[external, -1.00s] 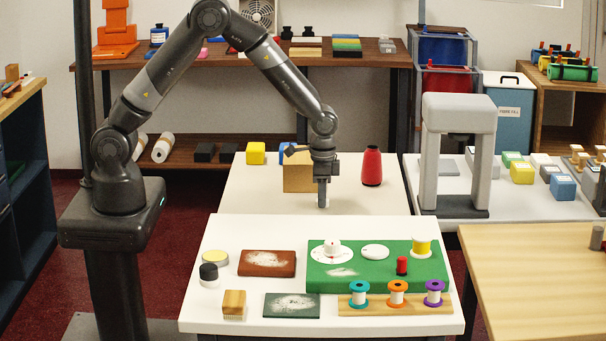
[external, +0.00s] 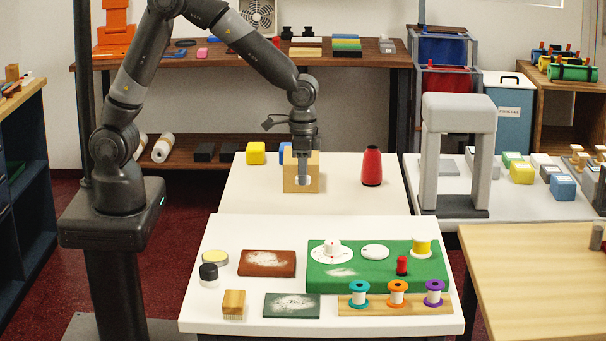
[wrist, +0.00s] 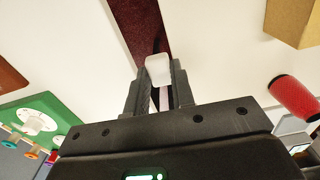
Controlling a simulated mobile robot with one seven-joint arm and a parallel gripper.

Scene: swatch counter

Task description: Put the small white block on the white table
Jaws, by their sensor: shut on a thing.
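My gripper (external: 303,176) is shut on a small white block (wrist: 158,70), which shows between the fingertips in the wrist view. In the external view the white block (external: 303,182) shows small at the fingertips, in front of the tan box. The block is held in the air; a strip of dark red floor shows behind it between two pale surfaces in the wrist view. The white front table (external: 270,214) bears several items. The paler cream table (external: 245,196) stands behind it.
On the cream table are a tan box (external: 314,160), a red cone (external: 372,166), a yellow block (external: 256,153) and a partly hidden blue block. A green board (external: 380,281) and spools fill the front table's right. A grey arch (external: 433,150) stands at right.

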